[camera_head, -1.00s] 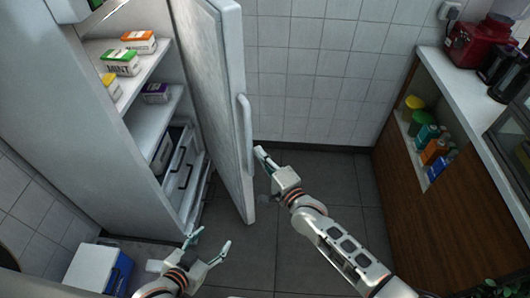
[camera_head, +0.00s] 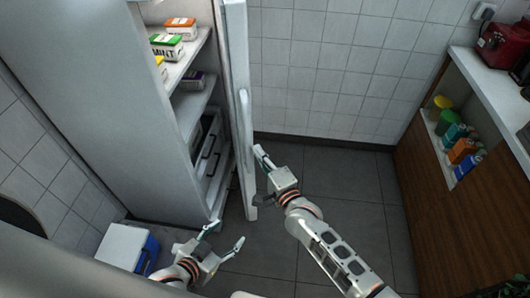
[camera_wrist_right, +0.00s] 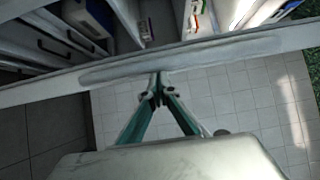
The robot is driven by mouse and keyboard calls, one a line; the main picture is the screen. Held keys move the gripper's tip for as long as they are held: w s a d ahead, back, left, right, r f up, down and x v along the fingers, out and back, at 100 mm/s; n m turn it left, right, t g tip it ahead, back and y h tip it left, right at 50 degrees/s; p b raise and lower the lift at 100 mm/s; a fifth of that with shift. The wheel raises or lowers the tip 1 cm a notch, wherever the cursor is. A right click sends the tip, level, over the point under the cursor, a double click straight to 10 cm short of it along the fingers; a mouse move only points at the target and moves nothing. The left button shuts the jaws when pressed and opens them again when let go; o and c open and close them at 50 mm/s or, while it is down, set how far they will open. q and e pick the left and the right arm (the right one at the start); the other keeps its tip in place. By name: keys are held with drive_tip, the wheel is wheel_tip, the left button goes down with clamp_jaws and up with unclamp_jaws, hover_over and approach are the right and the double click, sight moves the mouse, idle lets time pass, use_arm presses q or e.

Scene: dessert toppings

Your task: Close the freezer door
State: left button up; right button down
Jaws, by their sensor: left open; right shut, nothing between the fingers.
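The freezer (camera_head: 95,110) stands at the left in the head view with its door (camera_head: 238,60) swung open. The door is seen nearly edge-on, with a long vertical handle (camera_head: 245,125). My right gripper (camera_head: 259,150) is shut and empty, its tips at the lower end of the handle. In the right wrist view the shut fingertips (camera_wrist_right: 158,76) are at or very near the handle (camera_wrist_right: 180,58); contact cannot be told. My left gripper (camera_head: 226,232) is open and empty, low in front of the freezer and apart from the door.
Cartons (camera_head: 166,46) sit on the freezer's shelves, above wire-handled drawers (camera_head: 211,150). A blue and white cooler box (camera_head: 125,250) stands on the floor at the lower left. A wooden counter (camera_head: 440,190) with bottles stands at the right. The floor (camera_head: 340,190) between is clear.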

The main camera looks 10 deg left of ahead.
drive_tip(key=shift+s+a, duration=0.2)
drive_tip(key=shift+a, duration=0.15)
idle(0.3)
